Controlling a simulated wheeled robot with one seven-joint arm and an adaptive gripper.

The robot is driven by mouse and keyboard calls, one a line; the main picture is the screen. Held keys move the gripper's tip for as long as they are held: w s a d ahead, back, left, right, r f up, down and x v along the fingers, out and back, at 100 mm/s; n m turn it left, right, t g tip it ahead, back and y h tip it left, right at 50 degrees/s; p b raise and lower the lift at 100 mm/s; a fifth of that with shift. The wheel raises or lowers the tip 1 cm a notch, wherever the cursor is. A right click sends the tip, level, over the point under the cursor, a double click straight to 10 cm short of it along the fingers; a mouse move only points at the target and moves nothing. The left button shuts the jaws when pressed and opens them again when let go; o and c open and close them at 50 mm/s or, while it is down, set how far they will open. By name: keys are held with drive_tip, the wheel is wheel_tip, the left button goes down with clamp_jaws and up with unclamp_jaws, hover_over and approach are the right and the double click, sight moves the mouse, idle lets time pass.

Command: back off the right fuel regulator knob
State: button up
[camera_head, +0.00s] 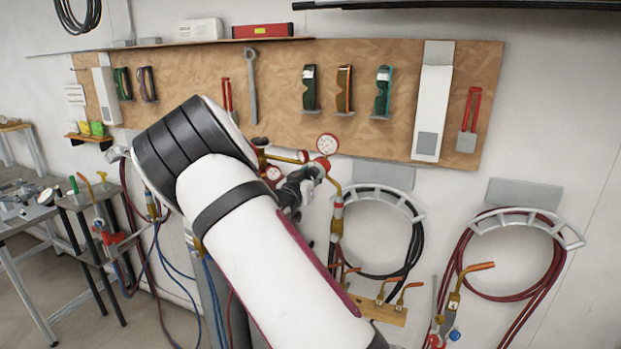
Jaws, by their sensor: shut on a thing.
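A brass regulator (285,158) with red parts and round gauges is on the wall side, just beyond my arm. One white gauge (327,144) stands at its upper right, and a second gauge (272,173) shows at its lower left, next to my arm. My dark gripper (312,174) is at the regulator's front, shut at the red fuel regulator knob (322,163). Only a little red shows there; the fingers and my arm hide most of the knob and the contact. How far the knob is turned cannot be seen.
A brown pegboard (400,75) with goggles and tools hangs behind. Coiled hoses hang on a middle hanger (378,195) and a right hanger (525,222). Torches (455,300) stand low at right. A metal bench (25,205) and a small stand (100,200) are at left.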

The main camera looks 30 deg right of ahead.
drive_tip(key=n+b, duration=0.1)
drive_tip(key=n, duration=0.2)
drive_tip(key=shift+f+n, duration=0.1)
drive_tip(key=shift+n, duration=0.2)
drive_tip(key=n, duration=0.3)
drive_tip(key=shift+n+b, duration=0.3)
drive_tip(key=n, duration=0.3)
drive_tip(key=shift+a+n, duration=0.1)
drive_tip(key=shift+n, duration=0.3)
drive_tip(key=n+b, duration=0.1)
drive_tip(key=n, duration=0.2)
drive_tip(key=shift+n, duration=0.3)
drive_tip(key=n, duration=0.5)
drive_tip(key=shift+b, duration=0.4)
drive_tip(key=n, duration=0.4)
drive_tip(key=shift+n, duration=0.3)
